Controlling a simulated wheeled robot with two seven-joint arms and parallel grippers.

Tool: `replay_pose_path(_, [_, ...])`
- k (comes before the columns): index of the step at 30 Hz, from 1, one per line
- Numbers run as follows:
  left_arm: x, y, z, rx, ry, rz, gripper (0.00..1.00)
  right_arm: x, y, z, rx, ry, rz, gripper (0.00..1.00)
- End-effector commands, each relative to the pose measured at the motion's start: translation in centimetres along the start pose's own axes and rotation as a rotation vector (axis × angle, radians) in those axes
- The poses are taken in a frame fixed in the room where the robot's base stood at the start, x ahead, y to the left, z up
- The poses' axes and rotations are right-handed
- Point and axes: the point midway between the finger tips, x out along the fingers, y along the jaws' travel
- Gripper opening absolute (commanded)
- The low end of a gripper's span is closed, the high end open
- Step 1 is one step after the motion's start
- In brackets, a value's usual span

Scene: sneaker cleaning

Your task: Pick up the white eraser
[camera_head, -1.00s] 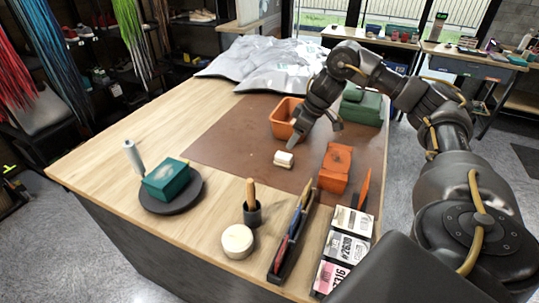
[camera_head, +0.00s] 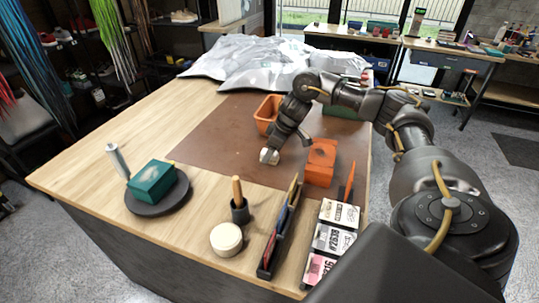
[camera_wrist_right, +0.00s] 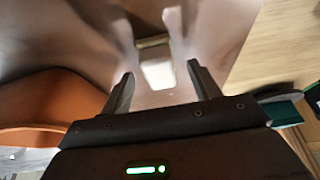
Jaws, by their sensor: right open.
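The white eraser (camera_head: 270,156) lies on the brown mat (camera_head: 225,143) on the wooden table in the head view. My right gripper (camera_head: 274,153) is right above it and partly covers it. In the right wrist view the eraser (camera_wrist_right: 157,68) sits between and beyond the two open fingers of my right gripper (camera_wrist_right: 162,88). Its near part is white and its far end has a tan band. I see no clear contact between the fingers and the eraser. My left gripper is not in view.
An orange bin (camera_head: 267,113) stands behind my right gripper, and an orange box (camera_head: 320,162) is close on its right. A tool tray (camera_head: 280,228), a brush cup (camera_head: 240,212) and a round tin (camera_head: 226,239) stand nearer. A teal box (camera_head: 152,181) is at left. The mat's left part is clear.

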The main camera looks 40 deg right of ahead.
Motion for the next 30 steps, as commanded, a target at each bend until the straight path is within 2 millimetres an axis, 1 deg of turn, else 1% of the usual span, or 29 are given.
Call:
replay_pose_path(3, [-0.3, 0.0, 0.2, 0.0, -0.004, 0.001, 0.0, 1.3, 0.0, 0.0, 0.002, -0.001, 0.0, 0.62])
replay_pose_path(5, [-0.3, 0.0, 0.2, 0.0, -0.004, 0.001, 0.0, 1.7, 0.0, 0.0, 0.001, 0.0, 0.0, 0.62])
replay_pose_path(12, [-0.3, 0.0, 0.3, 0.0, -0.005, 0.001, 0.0, 1.9, 0.0, 0.0, 0.001, 0.0, 0.001, 0.62])
replay_pose_path(14, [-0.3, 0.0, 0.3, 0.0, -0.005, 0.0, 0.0, 1.9, 0.1, 0.0, 0.001, 0.0, 0.001, 0.55])
replay_pose_path(24, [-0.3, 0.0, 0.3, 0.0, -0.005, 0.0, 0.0, 1.8, 0.1, 0.0, 0.001, 0.001, 0.001, 0.11])
replay_pose_path(25, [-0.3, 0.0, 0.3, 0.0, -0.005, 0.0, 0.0, 1.8, 0.1, 0.0, 0.001, 0.001, 0.001, 0.09])
replay_pose_path(30, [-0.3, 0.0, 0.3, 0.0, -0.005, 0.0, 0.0, 1.8, 0.1, 0.0, 0.001, 0.001, 0.001, 0.09])
